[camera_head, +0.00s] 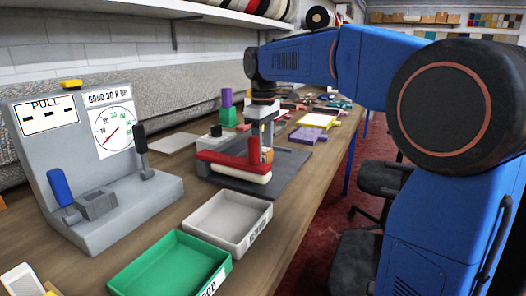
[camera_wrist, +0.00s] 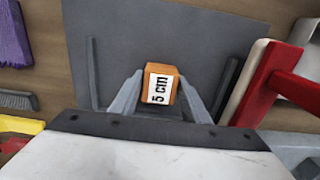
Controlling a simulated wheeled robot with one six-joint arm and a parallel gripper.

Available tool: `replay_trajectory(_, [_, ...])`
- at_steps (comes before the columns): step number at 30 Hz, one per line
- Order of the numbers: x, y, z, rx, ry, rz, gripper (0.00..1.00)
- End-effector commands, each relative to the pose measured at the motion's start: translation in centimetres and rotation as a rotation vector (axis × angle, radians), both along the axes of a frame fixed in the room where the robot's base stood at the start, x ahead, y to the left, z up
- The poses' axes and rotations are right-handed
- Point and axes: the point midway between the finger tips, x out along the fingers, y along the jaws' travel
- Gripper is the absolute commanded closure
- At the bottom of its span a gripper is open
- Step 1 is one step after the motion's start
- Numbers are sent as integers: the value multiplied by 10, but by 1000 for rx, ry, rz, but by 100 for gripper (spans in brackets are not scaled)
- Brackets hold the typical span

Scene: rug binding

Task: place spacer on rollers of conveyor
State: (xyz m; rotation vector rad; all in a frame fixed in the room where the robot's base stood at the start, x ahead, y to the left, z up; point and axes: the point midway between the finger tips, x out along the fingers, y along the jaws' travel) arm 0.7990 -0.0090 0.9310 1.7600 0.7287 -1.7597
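The spacer is an orange block with a white "5 cm" label, seen in the wrist view (camera_wrist: 161,85) over a dark grey mat. My gripper (camera_wrist: 160,80) has a grey finger against each side of it and appears shut on it. In the head view my gripper (camera_head: 262,134) points down over the dark mat (camera_head: 287,178), beside a red and cream device (camera_head: 234,164). Orange shows there, partly hidden by the red part. The height of the spacer above the mat is hard to judge. I cannot make out conveyor rollers in either view.
A grey tray (camera_head: 228,222) and a green tray (camera_head: 172,266) stand at the front. A grey gauge stand (camera_head: 75,150) with levers is at left. Purple and green blocks (camera_head: 228,116) stand behind the mat. Purple and yellow items lie farther back.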

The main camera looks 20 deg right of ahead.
Motion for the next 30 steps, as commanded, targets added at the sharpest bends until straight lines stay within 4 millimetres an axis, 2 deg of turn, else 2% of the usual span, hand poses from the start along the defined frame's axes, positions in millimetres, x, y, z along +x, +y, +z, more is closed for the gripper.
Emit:
replay_trajectory(10, [0, 0, 1, 0, 0, 0, 44])
replay_trajectory(14, [0, 0, 8, 0, -1, 0, 44])
replay_trajectory(17, [1, 0, 21, 0, -3, 0, 44])
replay_trajectory(30, [0, 0, 101, 1, -2, 0, 44])
